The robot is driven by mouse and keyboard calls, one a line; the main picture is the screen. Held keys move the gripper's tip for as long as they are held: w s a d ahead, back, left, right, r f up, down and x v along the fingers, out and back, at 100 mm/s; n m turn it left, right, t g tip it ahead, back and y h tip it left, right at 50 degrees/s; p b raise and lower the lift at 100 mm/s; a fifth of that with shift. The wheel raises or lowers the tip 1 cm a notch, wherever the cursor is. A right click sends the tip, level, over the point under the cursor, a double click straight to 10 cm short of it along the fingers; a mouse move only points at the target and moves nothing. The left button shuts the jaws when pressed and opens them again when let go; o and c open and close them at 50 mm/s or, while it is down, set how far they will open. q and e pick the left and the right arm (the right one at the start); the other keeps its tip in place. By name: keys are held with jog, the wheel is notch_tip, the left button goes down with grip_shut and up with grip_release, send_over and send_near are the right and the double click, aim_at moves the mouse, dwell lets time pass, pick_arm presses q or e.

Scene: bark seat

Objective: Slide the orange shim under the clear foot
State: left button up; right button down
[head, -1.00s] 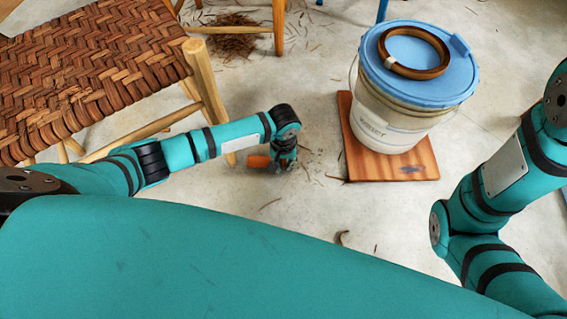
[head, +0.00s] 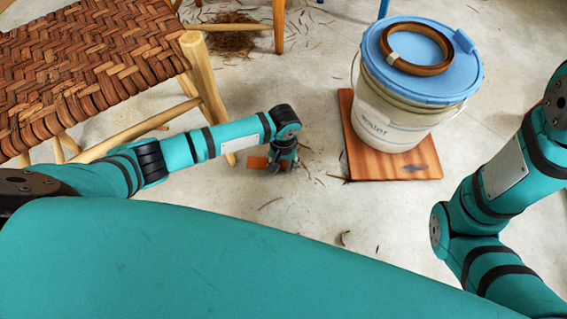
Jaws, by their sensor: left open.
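The orange shim (head: 256,162) lies at floor level just left of my left gripper, close to the front leg of the woven-seat stool. My left gripper (head: 275,169) is low at the floor, pointing down, with its jaws open beside the shim's right end. The stool's near front leg (head: 209,90) runs down to a foot (head: 231,158) just left of the shim. I cannot tell whether the shim touches that foot or lies under it. My right arm shows at the right, but its gripper is out of view.
A white bucket (head: 393,118) with a blue lid and a brown coil (head: 415,57) stands on a wooden board (head: 395,168) to the right. Bark scraps litter the pale floor. A bark pile (head: 228,42) lies behind. Floor in front of the gripper is mostly clear.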

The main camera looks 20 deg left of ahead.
pick_arm(q)
jog(key=shift+r, duration=0.1)
notch_tip(320, 180, up, 12)
dwell(0.5)
